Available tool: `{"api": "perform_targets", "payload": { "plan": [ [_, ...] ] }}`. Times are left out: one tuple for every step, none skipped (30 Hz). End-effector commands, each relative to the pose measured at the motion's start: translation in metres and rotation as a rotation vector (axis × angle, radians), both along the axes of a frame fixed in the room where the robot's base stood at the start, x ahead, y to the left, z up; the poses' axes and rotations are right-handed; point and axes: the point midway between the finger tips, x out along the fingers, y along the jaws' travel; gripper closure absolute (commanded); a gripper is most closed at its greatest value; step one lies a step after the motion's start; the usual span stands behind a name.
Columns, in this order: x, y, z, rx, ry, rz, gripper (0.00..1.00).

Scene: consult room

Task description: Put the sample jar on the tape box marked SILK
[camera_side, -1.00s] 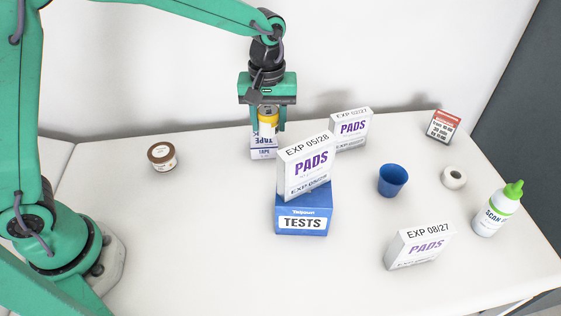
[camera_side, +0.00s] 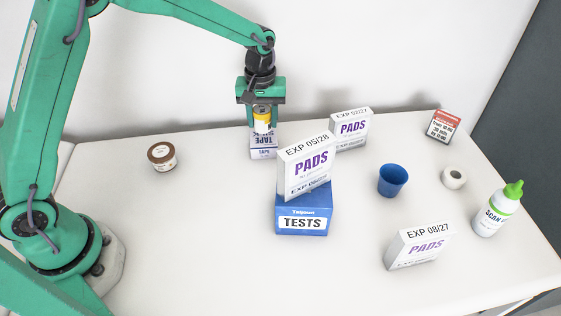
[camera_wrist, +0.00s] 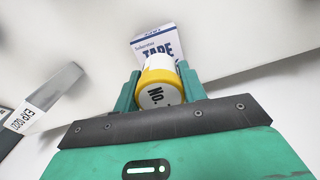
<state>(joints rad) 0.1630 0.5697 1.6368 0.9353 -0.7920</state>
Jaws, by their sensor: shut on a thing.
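My gripper (camera_side: 262,126) is shut on the sample jar (camera_side: 262,122), a small white jar with a yellow lid. In the wrist view the jar (camera_wrist: 158,85) sits between the green fingers, with "No." on its lid. The tape box (camera_side: 263,152), white and blue with "TAPE" on it, stands at the back, just below the jar in the side view. In the wrist view the tape box (camera_wrist: 158,48) shows beyond the jar. I cannot tell whether the jar touches the box. I cannot read the word SILK on it.
A PADS box (camera_side: 306,165) stands on a blue TESTS box (camera_side: 303,213), close to the tape box. Another PADS box (camera_side: 351,128) is behind. The front left table is clear.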

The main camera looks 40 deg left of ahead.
Motion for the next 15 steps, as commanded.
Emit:
{"api": "perform_targets", "payload": {
  "plan": [
    [-0.001,0.000,-0.006,0.000,0.003,0.000,0.82],
    [-0.001,0.000,-0.010,0.001,0.004,0.000,0.82],
    [-0.001,0.000,-0.015,0.000,0.003,0.000,0.82],
    [-0.001,0.000,-0.018,0.001,0.004,0.000,0.82],
    [-0.001,0.000,-0.022,0.001,0.004,0.000,0.82],
    [-0.001,0.000,-0.025,0.000,0.003,0.000,0.82],
    [-0.001,0.000,-0.027,0.000,0.003,0.000,0.82],
    [-0.001,0.000,-0.028,0.000,0.001,0.000,0.82],
    [-0.001,0.000,-0.030,0.000,0.001,0.000,0.82],
    [-0.001,0.000,-0.030,0.000,0.001,0.000,0.82],
    [-0.001,0.000,-0.030,0.000,0.001,0.000,0.82],
    [-0.001,0.000,-0.030,0.000,0.001,0.000,0.82],
    [-0.001,0.000,-0.030,0.000,0.000,0.000,0.82],
    [-0.001,0.000,-0.030,0.000,0.000,0.000,0.82],
    [-0.001,0.000,-0.030,0.000,0.000,0.000,0.82]
  ]
}}
